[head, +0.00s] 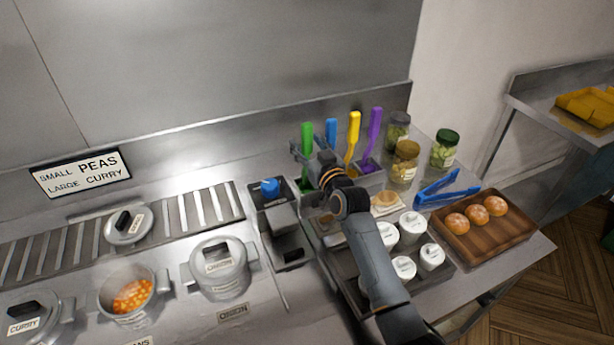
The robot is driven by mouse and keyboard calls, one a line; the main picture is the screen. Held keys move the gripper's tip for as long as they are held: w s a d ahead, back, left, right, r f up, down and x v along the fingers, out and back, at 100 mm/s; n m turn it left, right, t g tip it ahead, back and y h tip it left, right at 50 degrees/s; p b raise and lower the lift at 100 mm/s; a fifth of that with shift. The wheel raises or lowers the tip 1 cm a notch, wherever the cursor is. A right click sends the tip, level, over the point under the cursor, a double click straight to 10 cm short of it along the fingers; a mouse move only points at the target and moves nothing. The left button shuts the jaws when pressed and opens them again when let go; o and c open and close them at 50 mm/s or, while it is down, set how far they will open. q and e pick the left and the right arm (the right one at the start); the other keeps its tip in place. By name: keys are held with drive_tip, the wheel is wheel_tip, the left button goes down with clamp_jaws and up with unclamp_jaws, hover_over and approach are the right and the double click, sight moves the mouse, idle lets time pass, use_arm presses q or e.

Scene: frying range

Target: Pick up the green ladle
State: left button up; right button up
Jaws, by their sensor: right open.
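The green ladle (307,137) stands upright at the left end of a row of coloured utensils, its handle pointing up. My left gripper is not in view.
Blue (331,132), yellow (353,134) and purple (374,130) handles stand close to the right. Glass jars (404,160), white-lidded cups (412,225) and a wooden bun tray (482,240) crowd the right side. Lidded pots (220,268) stand at left.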

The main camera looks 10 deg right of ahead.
drive_tip(key=shift+c, duration=0.2)
clamp_jaws()
drive_tip(key=shift+r, duration=0.1)
